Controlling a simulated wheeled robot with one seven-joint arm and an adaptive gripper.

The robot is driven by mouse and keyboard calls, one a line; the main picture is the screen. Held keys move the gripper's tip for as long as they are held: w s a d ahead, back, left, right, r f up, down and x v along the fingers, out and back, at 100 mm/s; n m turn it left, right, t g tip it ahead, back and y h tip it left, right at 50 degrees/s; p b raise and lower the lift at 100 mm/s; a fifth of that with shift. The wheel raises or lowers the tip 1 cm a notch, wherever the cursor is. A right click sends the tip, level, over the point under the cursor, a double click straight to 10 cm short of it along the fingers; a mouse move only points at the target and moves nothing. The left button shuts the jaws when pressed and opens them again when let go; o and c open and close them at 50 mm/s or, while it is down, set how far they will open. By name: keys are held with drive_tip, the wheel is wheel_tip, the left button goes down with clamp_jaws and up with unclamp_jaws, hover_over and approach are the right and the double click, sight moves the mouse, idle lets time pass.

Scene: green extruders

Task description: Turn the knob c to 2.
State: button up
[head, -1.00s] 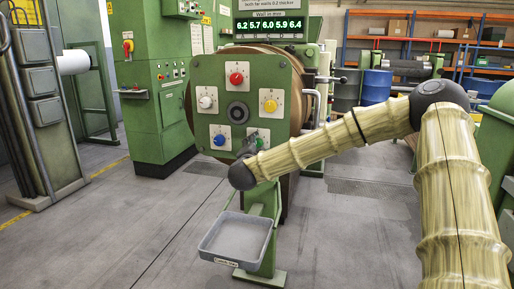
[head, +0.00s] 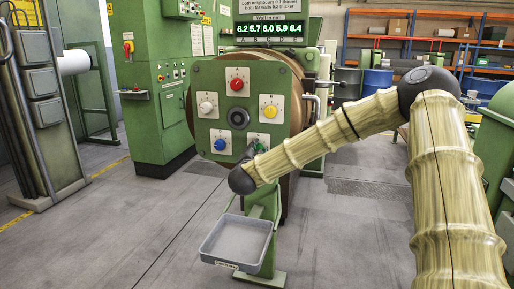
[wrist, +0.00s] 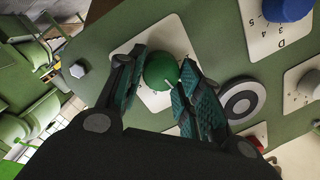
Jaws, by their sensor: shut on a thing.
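The green knob (head: 263,145) sits at the lower right of the round machine's green front panel (head: 258,78), partly hidden by my gripper (head: 252,151). In the wrist view, my gripper (wrist: 163,62) has a finger on each side of the round green knob (wrist: 161,71) and is shut on it. The white dial plate (wrist: 150,97) behind it is mostly covered, so its letter and the knob's setting cannot be read. The display (head: 269,28) above shows 6.2, 5.7, 6.0, 5.9, 6.4.
The blue knob (head: 220,144) is lower left; its plate reads D in the wrist view. White (head: 206,107), red (head: 237,84) and yellow (head: 270,111) knobs surround a dark central disc (head: 238,117). A grey tray (head: 236,240) stands below.

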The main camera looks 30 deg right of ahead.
drive_tip(key=n+p, duration=0.4)
drive_tip(key=shift+r+p, duration=0.2)
drive_tip(key=shift+p, duration=0.15)
drive_tip(key=shift+f+n+g+p, duration=0.1)
drive_tip(key=shift+n+g+p, duration=0.3)
drive_tip(key=shift+n+p, duration=0.25)
drive_tip(key=shift+f+n, duration=0.15)
drive_tip(key=shift+n, duration=0.1)
drive_tip(key=o, duration=1)
drive_tip(key=v, duration=1.2)
